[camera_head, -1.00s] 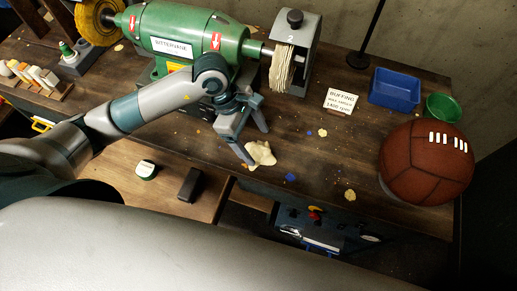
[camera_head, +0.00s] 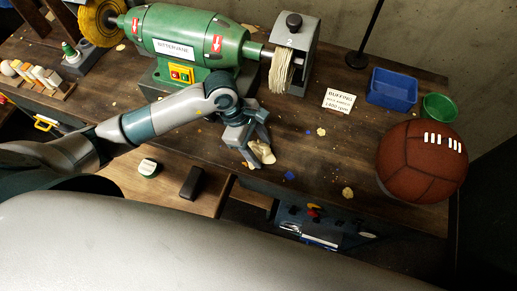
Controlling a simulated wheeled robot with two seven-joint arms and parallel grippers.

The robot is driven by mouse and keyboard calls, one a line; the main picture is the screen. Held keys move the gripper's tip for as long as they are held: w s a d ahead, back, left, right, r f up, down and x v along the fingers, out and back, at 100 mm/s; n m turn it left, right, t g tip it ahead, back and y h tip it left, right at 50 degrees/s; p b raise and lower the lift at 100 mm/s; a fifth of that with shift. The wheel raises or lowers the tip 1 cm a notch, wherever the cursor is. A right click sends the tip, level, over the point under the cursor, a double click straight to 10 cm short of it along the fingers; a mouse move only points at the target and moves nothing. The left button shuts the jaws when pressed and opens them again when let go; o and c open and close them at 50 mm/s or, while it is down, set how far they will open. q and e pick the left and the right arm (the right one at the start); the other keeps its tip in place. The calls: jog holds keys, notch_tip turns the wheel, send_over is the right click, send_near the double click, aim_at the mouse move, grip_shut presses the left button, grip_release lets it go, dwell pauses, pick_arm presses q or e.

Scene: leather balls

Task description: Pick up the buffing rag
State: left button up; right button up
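The buffing rag (camera_head: 262,153) is a small crumpled cream cloth on the brown workbench, in front of the buffing wheel. My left gripper (camera_head: 260,152) is right over the rag, pointing down toward it. Its two fingers are apart, one at the rag's left side and one at its upper right, and part of the rag shows between them. The fingers and palm hide some of the rag. I cannot tell whether the fingers touch it. My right gripper is not in view.
A green bench buffer (camera_head: 187,37) with a pale cloth wheel (camera_head: 281,70) stands just behind. A blue bin (camera_head: 392,90), a green bowl (camera_head: 439,107) and a brown leather ball (camera_head: 421,162) are at the right. A dark block (camera_head: 191,183) and round tin (camera_head: 148,168) lie front left.

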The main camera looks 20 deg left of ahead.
aim_at(262, 146)
pick_arm(q)
jog(key=shift+c, duration=1.4)
jog(key=shift+r, duration=0.1)
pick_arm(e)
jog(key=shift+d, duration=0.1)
